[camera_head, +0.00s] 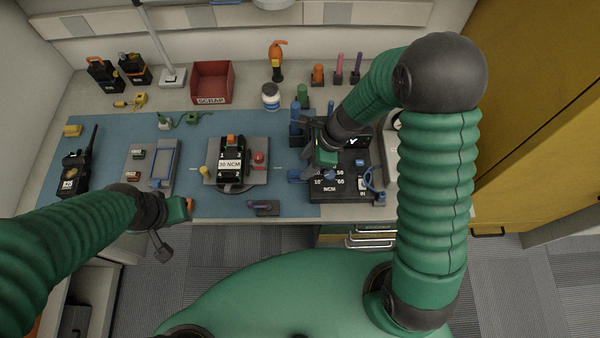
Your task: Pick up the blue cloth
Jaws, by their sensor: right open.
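A flat blue mat (100,128) covers much of the bench; I cannot tell whether it is cloth. Small blue pieces (295,175) lie beside my right gripper (324,160), partly hidden by it, and I cannot make out a separate blue cloth for sure. My right gripper is open, low over the black NCM tester (345,188) at the mat's right end. Whether it touches anything there is unclear.
A grey tray (152,165) and a black radio (76,170) stand left. A red SCRAP bin (212,82), a white jar (270,96) and an orange-topped tool (277,60) stand behind. A yellow cabinet (530,100) bounds the right.

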